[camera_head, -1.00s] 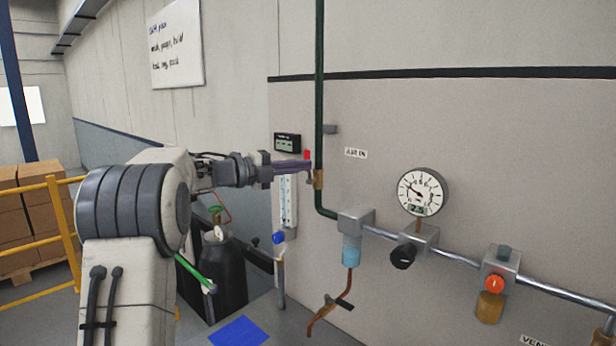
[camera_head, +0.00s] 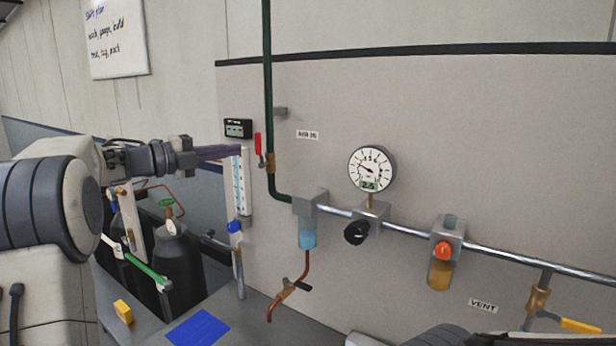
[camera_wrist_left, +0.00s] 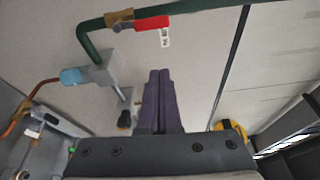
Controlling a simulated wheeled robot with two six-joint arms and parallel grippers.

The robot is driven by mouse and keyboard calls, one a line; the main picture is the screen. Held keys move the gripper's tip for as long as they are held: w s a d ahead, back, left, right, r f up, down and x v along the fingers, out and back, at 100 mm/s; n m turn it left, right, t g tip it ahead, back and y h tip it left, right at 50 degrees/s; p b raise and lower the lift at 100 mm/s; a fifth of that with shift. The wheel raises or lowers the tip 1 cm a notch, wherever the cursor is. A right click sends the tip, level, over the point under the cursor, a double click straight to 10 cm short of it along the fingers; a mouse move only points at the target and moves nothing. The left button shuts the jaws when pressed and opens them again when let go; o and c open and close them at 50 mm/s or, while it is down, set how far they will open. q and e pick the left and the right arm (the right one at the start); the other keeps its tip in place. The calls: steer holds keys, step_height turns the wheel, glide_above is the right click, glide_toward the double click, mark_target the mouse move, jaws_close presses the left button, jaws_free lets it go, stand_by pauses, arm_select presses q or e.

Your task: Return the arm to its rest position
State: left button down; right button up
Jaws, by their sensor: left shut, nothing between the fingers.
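My left arm comes in from the left in the head view. Its gripper (camera_head: 238,151) has slim purple fingers, pressed together with nothing between them. The fingertips are just left of the red valve handle (camera_head: 258,144) on the green pipe (camera_head: 267,90), apart from it in the picture. In the left wrist view the shut fingers (camera_wrist_left: 160,76) point toward the wall panel, and the red handle (camera_wrist_left: 152,23) with its brass valve body (camera_wrist_left: 119,18) lies beyond the tips. My right gripper does not show; a dark part at the head view's bottom edge may be my right arm.
A pressure gauge (camera_head: 371,169), black knob (camera_head: 356,232), red-orange button (camera_head: 442,251) and yellow-handled vent valve (camera_head: 580,325) line the wall pipe. A dark gas cylinder (camera_head: 178,262) stands below my left arm. A yellow block (camera_head: 123,312) and blue mat (camera_head: 200,328) lie on the bench.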

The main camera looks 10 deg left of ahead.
arm_select(q)
steer(key=w+d+n+t+y, duration=0.4)
steer(key=d+n+y, duration=0.1)
steer(key=d+n, duration=0.6)
steer(key=s+d+f+n+g+y, duration=0.4)
steer(key=s+d+f+n, duration=0.3)
steer(key=f, duration=0.6)
steer(key=s+d+f+g, duration=0.1)
steer(key=s+f+g, duration=0.3)
steer(key=s, duration=0.8)
steer(key=s+d+f+n+g+y, duration=0.1)
steer(key=s+f+g, duration=0.3)
steer(key=s+f, duration=0.4)
steer(key=s+d+f+n+g+y, duration=0.1)
steer(key=s+d+f+g, duration=0.2)
steer(key=s, duration=1.3)
step_height(320, 180, down, 4)
steer(key=shift+s+r+g+b, duration=0.15)
steer(key=shift+s+g+b, duration=0.25)
steer(key=shift+g, duration=0.6)
